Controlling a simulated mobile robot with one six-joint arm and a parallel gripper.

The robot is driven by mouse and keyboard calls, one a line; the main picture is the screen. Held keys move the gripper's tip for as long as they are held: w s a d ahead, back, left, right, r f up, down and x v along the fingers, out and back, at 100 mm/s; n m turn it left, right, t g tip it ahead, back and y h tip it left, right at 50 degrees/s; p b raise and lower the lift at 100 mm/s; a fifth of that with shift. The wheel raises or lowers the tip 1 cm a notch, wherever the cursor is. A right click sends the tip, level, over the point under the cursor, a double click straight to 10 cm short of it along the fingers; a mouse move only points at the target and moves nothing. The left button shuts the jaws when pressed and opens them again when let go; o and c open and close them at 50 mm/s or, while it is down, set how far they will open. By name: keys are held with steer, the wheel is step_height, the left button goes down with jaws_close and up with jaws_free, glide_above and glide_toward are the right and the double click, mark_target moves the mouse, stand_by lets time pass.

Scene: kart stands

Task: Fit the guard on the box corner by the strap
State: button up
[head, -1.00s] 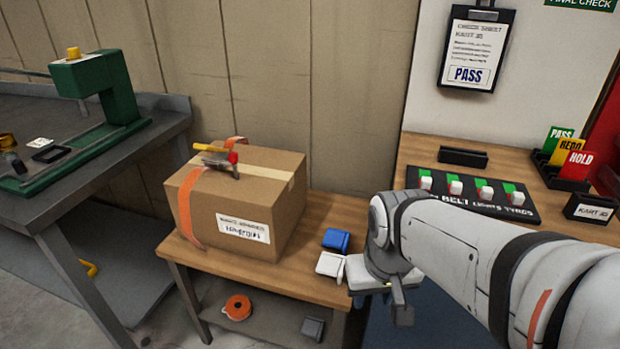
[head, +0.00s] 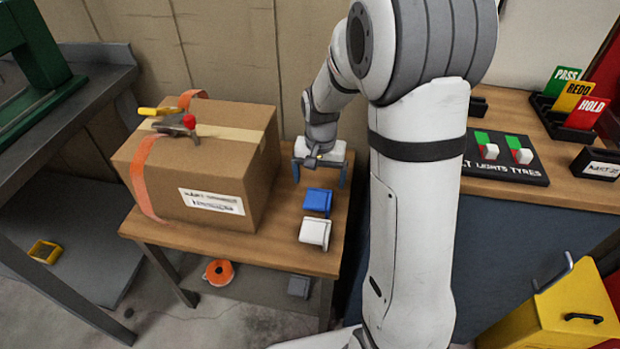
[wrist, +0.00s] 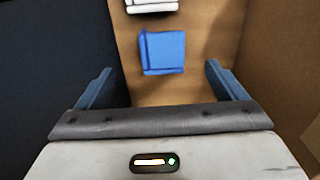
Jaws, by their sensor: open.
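A cardboard box (head: 207,165) stands on a small wooden table, with an orange strap (head: 143,180) around its left part and a tensioner with a yellow handle and red knob (head: 188,121) on top. A blue corner guard (head: 317,201) and a white corner guard (head: 314,233) lie on the table right of the box. The blue guard (wrist: 163,52) and part of the white one (wrist: 152,5) also show in the wrist view. My gripper (head: 318,180) is open and empty above the table, just behind the blue guard. In the wrist view its fingers (wrist: 163,84) stand wide apart, short of the guard.
The wooden table (head: 275,255) has bare room around the guards. An orange strap roll (head: 219,272) and a grey piece (head: 299,287) are on the lower shelf. A switch board (head: 505,158) and a yellow bin (head: 565,310) are at right. A metal bench (head: 100,75) is at left.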

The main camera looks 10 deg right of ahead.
mark_target(319, 196)
steer(key=f, duration=0.1)
steer(key=w+f, duration=0.2)
steer(key=shift+d+f+b, duration=0.1)
steer(key=shift+f+b, duration=0.2)
steer(key=f, duration=0.2)
steer(key=f+b, duration=0.1)
steer(key=f, duration=0.2)
steer(key=shift+w+d+f, duration=0.1)
steer(key=shift+d+f, duration=0.1)
steer(key=shift+r, duration=0.1)
steer(key=c, duration=1.1)
